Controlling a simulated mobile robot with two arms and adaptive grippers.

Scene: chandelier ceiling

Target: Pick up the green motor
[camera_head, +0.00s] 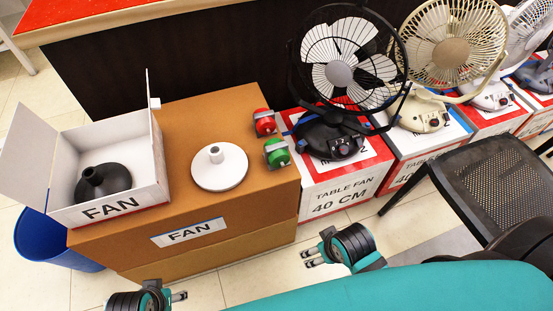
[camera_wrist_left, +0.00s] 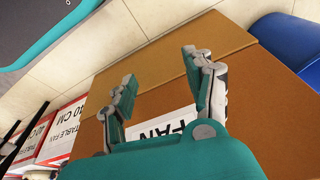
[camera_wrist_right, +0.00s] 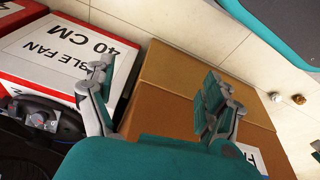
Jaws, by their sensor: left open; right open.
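The green motor (camera_head: 276,153) lies on top of the brown cardboard box (camera_head: 185,123), near its right edge, just in front of a red motor (camera_head: 264,122). My right gripper (camera_head: 306,257) is open and empty, in front of the box's right side and apart from the motor. In the right wrist view its open fingers (camera_wrist_right: 158,95) show against the box side, and the green motor is not visible there. My left gripper (camera_head: 182,296) is at the bottom left, in front of the box. In the left wrist view its fingers (camera_wrist_left: 160,85) are open and empty.
A white round base (camera_head: 219,170) and an open white carton (camera_head: 136,200) holding a black base (camera_head: 102,181) sit on the box. Table fans on cartons (camera_head: 345,190) stand to the right. A blue bin (camera_head: 50,243) is at left; a black chair (camera_head: 500,185) is at right.

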